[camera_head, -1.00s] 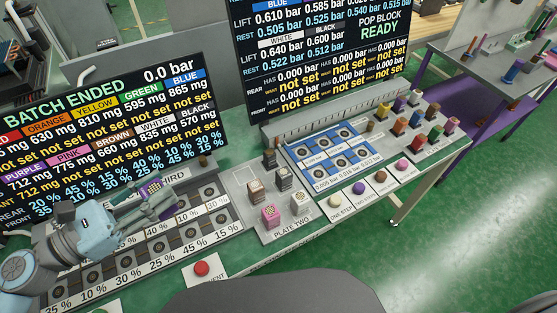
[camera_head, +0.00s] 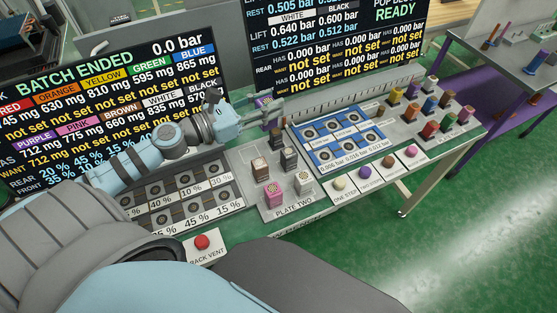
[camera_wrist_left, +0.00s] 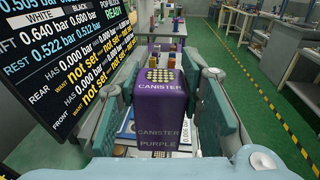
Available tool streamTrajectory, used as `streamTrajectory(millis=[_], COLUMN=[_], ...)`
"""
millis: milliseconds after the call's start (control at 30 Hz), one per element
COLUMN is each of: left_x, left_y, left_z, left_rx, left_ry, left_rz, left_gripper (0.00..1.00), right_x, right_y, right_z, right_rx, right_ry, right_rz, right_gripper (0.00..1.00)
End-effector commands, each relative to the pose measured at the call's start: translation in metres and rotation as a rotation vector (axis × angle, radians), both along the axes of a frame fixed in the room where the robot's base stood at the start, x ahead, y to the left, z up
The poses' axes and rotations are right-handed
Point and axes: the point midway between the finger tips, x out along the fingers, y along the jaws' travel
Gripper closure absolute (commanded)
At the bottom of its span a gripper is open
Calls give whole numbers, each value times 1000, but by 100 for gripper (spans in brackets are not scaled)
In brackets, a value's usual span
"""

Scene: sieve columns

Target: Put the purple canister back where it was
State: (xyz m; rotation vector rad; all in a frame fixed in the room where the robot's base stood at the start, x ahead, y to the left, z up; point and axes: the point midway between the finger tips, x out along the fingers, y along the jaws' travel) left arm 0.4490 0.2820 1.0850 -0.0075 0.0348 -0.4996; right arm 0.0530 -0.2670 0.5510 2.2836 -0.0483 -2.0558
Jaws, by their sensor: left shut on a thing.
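The purple canister (camera_wrist_left: 160,112) is upright between the two fingers of my left gripper (camera_wrist_left: 160,78) in the left wrist view, its dotted top and "CANISTER PURPLE" label showing. In the head view my left gripper (camera_head: 272,110) is shut on the purple canister (camera_head: 264,102), which is partly hidden by the fingers. It is held up behind plate two (camera_head: 311,200), near the back left corner of the blue-panelled block (camera_head: 299,139). What lies directly under the canister is hidden. My right gripper is not in view.
Plate two carries a pink canister (camera_head: 273,193), a white canister (camera_head: 301,182), a brown canister (camera_head: 260,168) and a black canister (camera_head: 290,158). The rack (camera_head: 232,201) lies left of it. Several coloured pegs (camera_head: 430,128) stand at right. The screens (camera_head: 335,45) rise close behind.

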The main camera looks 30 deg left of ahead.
Motion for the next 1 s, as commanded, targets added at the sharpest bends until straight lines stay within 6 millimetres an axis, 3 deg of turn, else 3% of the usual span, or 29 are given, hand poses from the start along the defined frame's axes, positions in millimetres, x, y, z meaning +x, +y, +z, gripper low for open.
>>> streamTrajectory(millis=[100,267,367,600,700,1000], left_x=[27,41,43,42,42,42], left_y=[45,78,82,81,81,80], left_z=[-16,-26,-49,-139,-167,-205], left_rx=[-13,-28,-29,-29,-30,-29], left_ry=[-7,-16,-16,-14,-13,-14], left_rz=[167,282,295,292,292,290], left_gripper=[100,100,100,100,100,100], right_x=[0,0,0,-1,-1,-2], right_y=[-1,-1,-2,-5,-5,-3], right_z=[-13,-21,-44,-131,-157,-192], right_rx=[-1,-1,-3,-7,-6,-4], right_ry=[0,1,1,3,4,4], right_rz=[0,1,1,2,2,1], right_gripper=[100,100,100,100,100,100])
